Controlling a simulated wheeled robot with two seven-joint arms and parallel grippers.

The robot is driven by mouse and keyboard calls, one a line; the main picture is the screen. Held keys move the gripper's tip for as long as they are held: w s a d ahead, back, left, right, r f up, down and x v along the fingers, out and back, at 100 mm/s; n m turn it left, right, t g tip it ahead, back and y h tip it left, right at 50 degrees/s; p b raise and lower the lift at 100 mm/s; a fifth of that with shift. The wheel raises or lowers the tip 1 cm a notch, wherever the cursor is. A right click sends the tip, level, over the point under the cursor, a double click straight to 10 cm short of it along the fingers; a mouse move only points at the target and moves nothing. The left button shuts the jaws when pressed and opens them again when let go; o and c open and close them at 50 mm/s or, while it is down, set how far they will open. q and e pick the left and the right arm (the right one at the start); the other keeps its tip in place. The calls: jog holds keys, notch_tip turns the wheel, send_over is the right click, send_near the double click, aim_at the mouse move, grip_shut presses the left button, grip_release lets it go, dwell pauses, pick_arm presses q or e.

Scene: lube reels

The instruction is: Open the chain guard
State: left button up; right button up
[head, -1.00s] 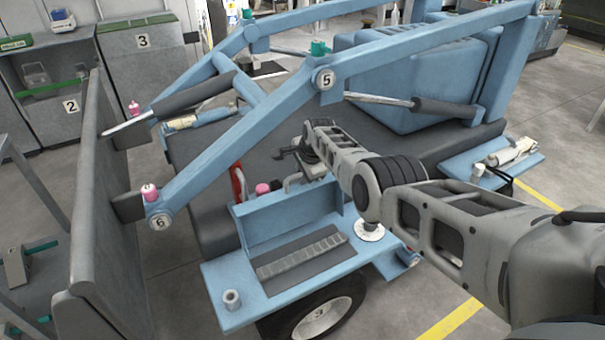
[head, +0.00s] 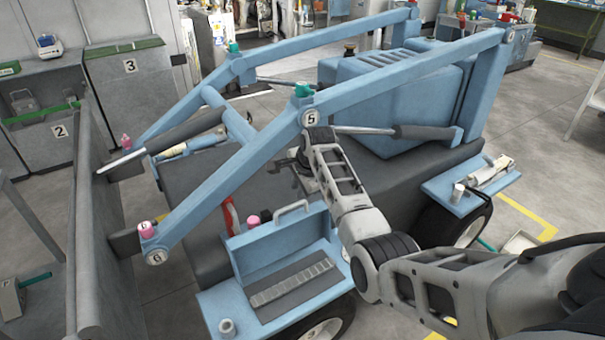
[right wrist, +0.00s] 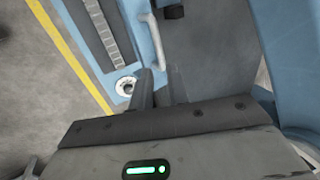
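The chain guard is a blue panel (head: 280,241) with a light grey handle (head: 292,213) on its top edge. It stands upright behind a dark strip with a row of grey links (head: 292,284) on the blue side platform. My right gripper (head: 281,168) is above and beyond the handle in the head view, apart from it. Its dark fingers look parted and empty. In the right wrist view the fingers (right wrist: 157,92) show a narrow gap, with the handle (right wrist: 153,38) further ahead. My left gripper is out of view.
The blue lift arm (head: 230,175) with marker 5 runs close above my right gripper. A grey upright plate (head: 90,220) fills the left. A wheel lies below the platform.

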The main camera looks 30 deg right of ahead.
jog(key=shift+v, duration=2.1)
jog(key=s+a+f+n+t+h, duration=0.1)
jog(key=s+a+f+n+t, duration=0.15)
jog(key=s+f+n, duration=0.4)
jog(key=s+a+f+n+t, duration=0.1)
jog(key=s+a+f+n, duration=0.35)
jog(key=s+f, duration=0.3)
jog(key=s+a+n+t+y, duration=0.1)
jog(key=s+a+n, duration=0.3)
jog(key=s, duration=0.4)
jog(key=s+a+n+y, duration=0.2)
jog(key=s+a+n, duration=0.3)
jog(key=s+a, duration=0.2)
jog(key=shift+s+a+f+n+t+y, duration=0.15)
jog(key=shift+s+a+n+t+y, duration=0.15)
jog(key=shift+s+t, duration=0.1)
